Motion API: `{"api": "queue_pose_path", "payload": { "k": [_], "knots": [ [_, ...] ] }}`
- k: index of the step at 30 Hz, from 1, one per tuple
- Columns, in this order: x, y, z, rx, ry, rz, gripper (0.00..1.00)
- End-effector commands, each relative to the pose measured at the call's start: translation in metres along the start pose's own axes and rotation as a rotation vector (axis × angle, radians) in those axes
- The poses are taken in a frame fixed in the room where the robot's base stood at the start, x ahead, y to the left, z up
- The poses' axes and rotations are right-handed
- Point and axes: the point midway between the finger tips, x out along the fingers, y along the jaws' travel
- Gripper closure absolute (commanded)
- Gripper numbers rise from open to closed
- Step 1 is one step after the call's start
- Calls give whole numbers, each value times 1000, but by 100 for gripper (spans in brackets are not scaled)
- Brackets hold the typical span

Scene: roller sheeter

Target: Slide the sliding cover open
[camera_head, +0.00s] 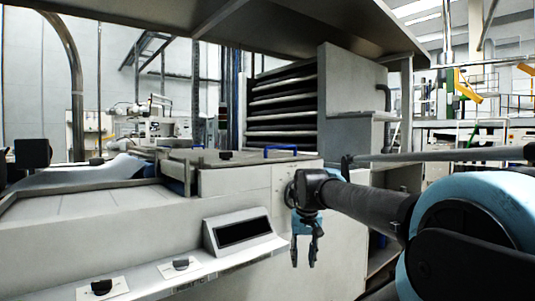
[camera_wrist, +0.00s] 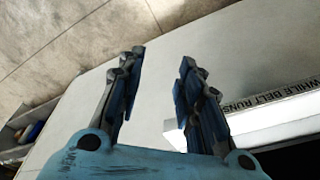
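The roller sheeter (camera_head: 100,235) is a large pale machine filling the left and middle of the head view. A flat grey panel (camera_head: 215,158) lies on its top, with a blue bar handle (camera_head: 280,149) standing near its right end. This looks like the sliding cover, but I cannot tell how far it is open. My gripper (camera_head: 303,258) hangs fingers down in front of the machine, below and to the right of the handle, apart from it. In the wrist view my gripper (camera_wrist: 160,58) has its blue fingers spread with nothing between them. The handle is not in the wrist view.
A slatted housing (camera_head: 345,95) rises behind the panel under an overhead canopy (camera_head: 290,25). The wrist view shows bare floor (camera_wrist: 60,40).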

Motion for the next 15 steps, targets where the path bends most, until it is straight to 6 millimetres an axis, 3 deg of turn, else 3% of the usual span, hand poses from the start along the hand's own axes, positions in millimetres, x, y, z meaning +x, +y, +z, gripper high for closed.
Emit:
{"api": "queue_pose_path", "payload": {
  "k": [3,15],
  "knots": [
    [-52,-6,-46,54,-2,-6,67],
    [-204,-25,-179,244,-13,-24,67]
  ]
}}
